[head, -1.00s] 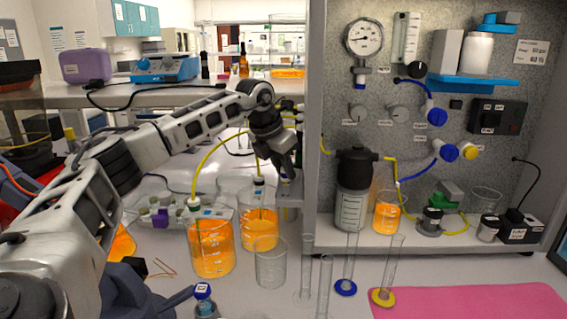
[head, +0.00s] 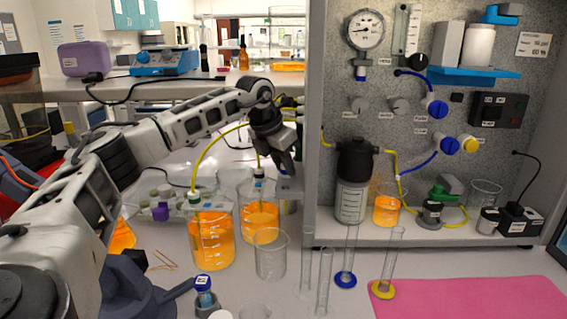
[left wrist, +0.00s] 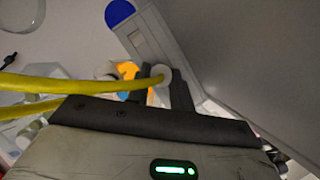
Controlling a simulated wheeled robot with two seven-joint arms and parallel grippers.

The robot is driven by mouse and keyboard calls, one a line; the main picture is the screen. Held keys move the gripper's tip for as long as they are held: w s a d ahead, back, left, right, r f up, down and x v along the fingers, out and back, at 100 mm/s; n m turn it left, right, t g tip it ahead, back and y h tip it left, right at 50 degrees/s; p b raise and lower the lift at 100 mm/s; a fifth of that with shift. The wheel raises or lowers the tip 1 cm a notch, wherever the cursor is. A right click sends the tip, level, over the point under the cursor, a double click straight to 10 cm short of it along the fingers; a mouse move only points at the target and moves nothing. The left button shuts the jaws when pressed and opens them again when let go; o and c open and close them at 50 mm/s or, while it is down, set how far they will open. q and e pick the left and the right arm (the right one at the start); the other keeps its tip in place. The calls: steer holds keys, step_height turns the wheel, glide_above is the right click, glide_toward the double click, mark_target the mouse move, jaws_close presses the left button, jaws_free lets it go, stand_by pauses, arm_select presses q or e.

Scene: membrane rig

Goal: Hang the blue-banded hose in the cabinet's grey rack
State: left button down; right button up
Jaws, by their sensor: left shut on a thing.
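My left gripper (head: 288,166) is beside the cabinet's left wall, at the grey rack (head: 289,186). In the left wrist view its dark fingers (left wrist: 165,88) are shut on a yellow hose (left wrist: 40,84) at a pale round collar (left wrist: 161,73). No band shows on the held part. The grey rack (left wrist: 150,35), with a blue round end, lies close beyond the fingers; whether the hose sits in it I cannot tell. In the head view a yellow hose with a dark blue-looking band (head: 259,174) stands in the right orange-filled beaker (head: 260,222). My right gripper is not in view.
A green-banded yellow hose (head: 194,198) stands in the left orange-filled beaker (head: 212,240). An empty beaker (head: 270,255) and several glass cylinders (head: 326,280) stand in front. The cabinet (head: 318,60) wall is tight at the gripper's right.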

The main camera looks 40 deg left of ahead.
arm_select(q)
steer(key=shift+f, duration=0.1)
steer(key=c, duration=1.1)
jaws_free()
steer(key=shift+c, duration=0.2)
steer(key=b+v, duration=0.1)
steer(key=v, duration=1.5)
steer(key=shift+w, duration=0.1)
